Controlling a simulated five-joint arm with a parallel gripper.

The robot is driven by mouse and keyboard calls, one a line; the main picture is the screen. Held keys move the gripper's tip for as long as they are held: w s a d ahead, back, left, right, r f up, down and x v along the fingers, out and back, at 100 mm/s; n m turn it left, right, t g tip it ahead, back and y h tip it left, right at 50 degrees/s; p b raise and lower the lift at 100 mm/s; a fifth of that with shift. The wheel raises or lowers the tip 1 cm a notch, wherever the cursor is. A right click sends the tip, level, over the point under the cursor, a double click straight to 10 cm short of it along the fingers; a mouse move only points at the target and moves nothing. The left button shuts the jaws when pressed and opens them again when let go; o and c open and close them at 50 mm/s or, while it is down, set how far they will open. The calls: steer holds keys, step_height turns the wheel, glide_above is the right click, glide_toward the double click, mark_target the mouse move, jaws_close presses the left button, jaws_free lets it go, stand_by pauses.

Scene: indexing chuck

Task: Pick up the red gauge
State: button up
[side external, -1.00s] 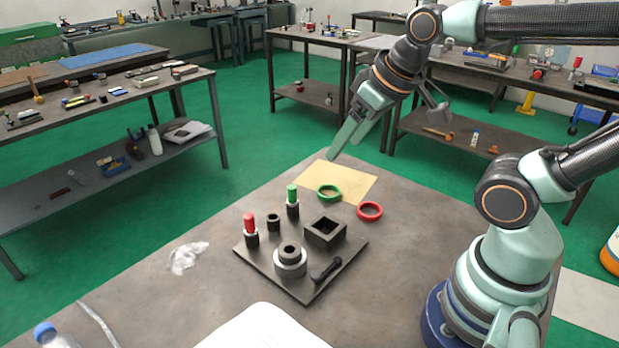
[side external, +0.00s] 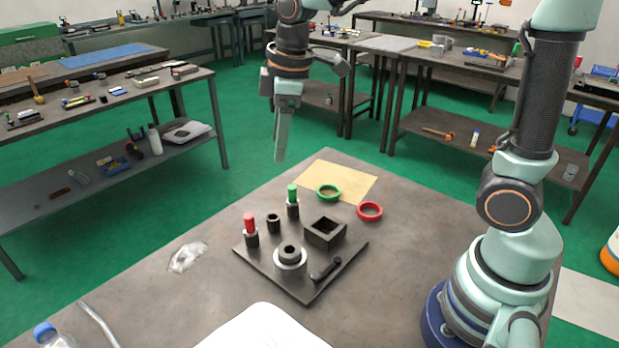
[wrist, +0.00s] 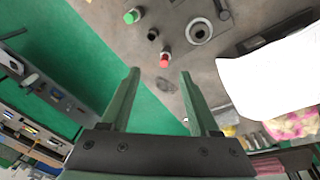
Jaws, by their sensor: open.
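A red-topped gauge (side external: 249,224) stands upright in a dark holder at the left corner of the dark base plate (side external: 313,293). In the wrist view the red gauge (wrist: 165,60) shows from above, between and just beyond the finger tips. A green-topped gauge (side external: 292,195) stands farther back on the plate; it also shows in the wrist view (wrist: 131,16). A red ring (side external: 370,211) and a green ring (side external: 329,193) lie beyond the plate. My gripper (side external: 280,158) points down, high above the table and well apart from the red gauge. Its fingers (wrist: 160,74) are open and empty.
A round chuck (side external: 290,262), a square dark box (side external: 325,233), a short black cylinder (side external: 273,222) and a black handle (side external: 325,270) are on the plate. A yellow sheet (side external: 350,180) lies behind. A crumpled clear piece (side external: 188,257) lies left; table around it is bare.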

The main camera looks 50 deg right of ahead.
mark_target(248, 216)
steer(key=w+a+f+n+g, duration=0.2)
steer(key=w+a+f+n, duration=0.3)
steer(key=w+f+n, duration=0.15)
steer(key=f, duration=0.8)
steer(key=s+f, duration=0.1)
steer(key=f, duration=0.3)
jaws_close()
